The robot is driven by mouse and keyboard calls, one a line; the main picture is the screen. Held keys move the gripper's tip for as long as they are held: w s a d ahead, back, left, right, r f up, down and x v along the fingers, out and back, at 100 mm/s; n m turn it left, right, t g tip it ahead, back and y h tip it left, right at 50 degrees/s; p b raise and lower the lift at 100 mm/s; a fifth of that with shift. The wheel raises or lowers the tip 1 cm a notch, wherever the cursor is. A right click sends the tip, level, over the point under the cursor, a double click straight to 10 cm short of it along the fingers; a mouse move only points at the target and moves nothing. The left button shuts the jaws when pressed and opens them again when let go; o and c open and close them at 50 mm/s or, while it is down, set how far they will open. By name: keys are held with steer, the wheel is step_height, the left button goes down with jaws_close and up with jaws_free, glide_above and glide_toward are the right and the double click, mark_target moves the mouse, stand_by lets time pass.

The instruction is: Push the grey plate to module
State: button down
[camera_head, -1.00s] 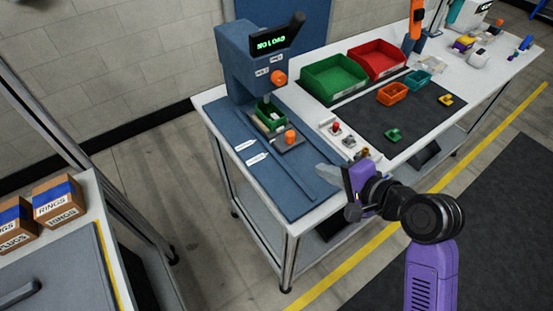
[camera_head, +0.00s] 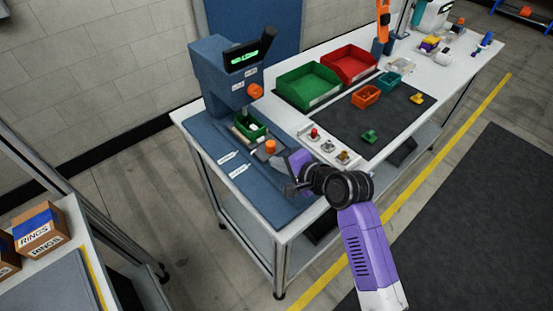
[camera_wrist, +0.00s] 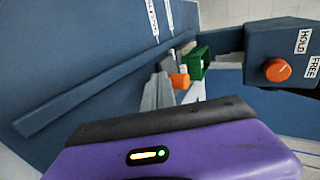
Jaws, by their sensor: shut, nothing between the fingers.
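The grey plate (camera_head: 261,155) lies on the blue bed at the left end of the workbench. It carries a small green bin (camera_head: 250,125) and an orange knob (camera_head: 270,146). The blue module (camera_head: 222,70), with a green-lit display and an orange dial (camera_head: 255,91), stands behind the bin, whose far end is close to it. My gripper (camera_head: 277,163) is shut and empty, low beside the knob at the plate's near side. In the wrist view its grey fingers (camera_wrist: 165,90) point at the orange knob (camera_wrist: 180,81); contact cannot be told. The plate is mostly hidden there.
A long blue rail (camera_head: 262,188) runs along the bed, with two white labels beside it. A small control box with a red button (camera_head: 315,133) sits right of the bed. Green (camera_head: 308,85) and red bins stand further back. The bed's front left is clear.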

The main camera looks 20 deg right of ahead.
mark_target(260, 151)
steer(key=shift+w+a, duration=0.1)
steer(key=shift+w, duration=0.2)
steer(key=shift+w+a, duration=0.25)
steer(key=shift+w, duration=0.5)
steer(key=shift+w+a, duration=0.2)
steer(key=shift+w, duration=0.55)
steer(key=shift+w+a, duration=0.25)
steer(key=shift+w, duration=0.5)
steer(key=shift+s, duration=0.1)
